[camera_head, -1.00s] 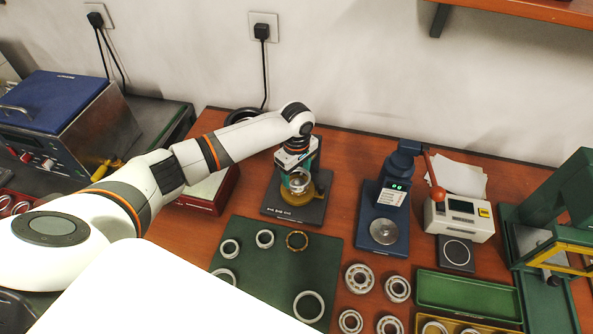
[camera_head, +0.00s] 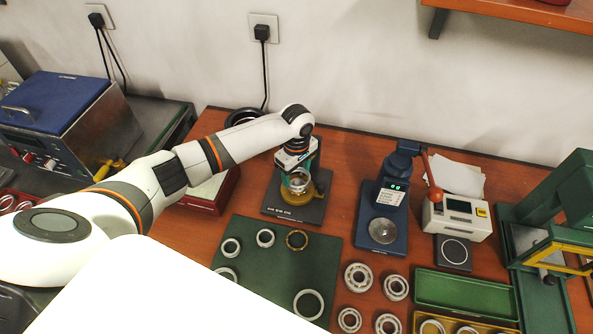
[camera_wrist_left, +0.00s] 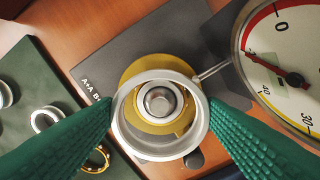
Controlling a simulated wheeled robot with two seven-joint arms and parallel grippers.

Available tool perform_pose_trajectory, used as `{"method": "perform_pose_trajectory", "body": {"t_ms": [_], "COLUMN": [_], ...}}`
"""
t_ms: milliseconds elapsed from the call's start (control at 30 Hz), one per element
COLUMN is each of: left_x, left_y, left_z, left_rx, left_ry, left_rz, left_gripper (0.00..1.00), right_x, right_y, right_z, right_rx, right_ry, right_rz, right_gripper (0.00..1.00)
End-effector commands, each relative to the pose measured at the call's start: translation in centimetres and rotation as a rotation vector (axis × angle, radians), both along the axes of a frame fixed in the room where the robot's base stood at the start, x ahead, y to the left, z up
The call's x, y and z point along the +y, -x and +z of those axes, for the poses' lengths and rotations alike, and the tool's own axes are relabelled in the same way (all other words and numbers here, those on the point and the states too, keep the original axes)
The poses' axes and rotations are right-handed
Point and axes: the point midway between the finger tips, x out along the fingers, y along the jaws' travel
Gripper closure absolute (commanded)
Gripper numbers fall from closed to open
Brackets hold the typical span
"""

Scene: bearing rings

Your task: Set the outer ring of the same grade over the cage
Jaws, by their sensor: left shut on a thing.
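My left gripper (camera_head: 298,172) is above the dial-gauge stand, its green fingers shut on a steel outer ring (camera_wrist_left: 163,154) from both sides. In the left wrist view, the ring lies around the steel post (camera_wrist_left: 160,101) and in front of the brass seat (camera_wrist_left: 143,67); I cannot tell whether it rests there. The gauge's thin probe (camera_wrist_left: 212,70) reaches the ring's upper right edge. A brass cage ring (camera_head: 296,240) lies on the green mat, and also shows in the left wrist view (camera_wrist_left: 96,161). My right gripper is not in view.
The green mat (camera_head: 265,270) also holds several steel rings. Right of it lie several bearings (camera_head: 358,277). A blue tester (camera_head: 382,232), a white meter (camera_head: 462,215), a green press (camera_head: 560,210) and a green tray (camera_head: 465,293) stand further right. The large dial (camera_wrist_left: 285,75) is close to my right-hand finger.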

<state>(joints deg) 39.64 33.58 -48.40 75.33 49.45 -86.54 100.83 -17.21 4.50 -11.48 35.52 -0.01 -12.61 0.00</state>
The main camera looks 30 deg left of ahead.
Motion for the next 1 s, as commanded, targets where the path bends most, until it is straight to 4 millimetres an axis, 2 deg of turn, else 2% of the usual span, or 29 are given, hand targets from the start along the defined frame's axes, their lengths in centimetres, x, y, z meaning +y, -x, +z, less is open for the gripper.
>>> {"method": "perform_pose_trajectory", "body": {"t_ms": [1000], "left_x": [0.0], "left_y": [0.0], "left_z": [-1.5], "left_rx": [0.0], "left_ry": [0.001], "left_rz": [0.001], "left_gripper": [0.58], "right_x": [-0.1], "right_y": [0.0], "right_z": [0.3], "right_rx": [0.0], "right_ry": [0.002], "right_rz": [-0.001], "right_gripper": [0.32]}}
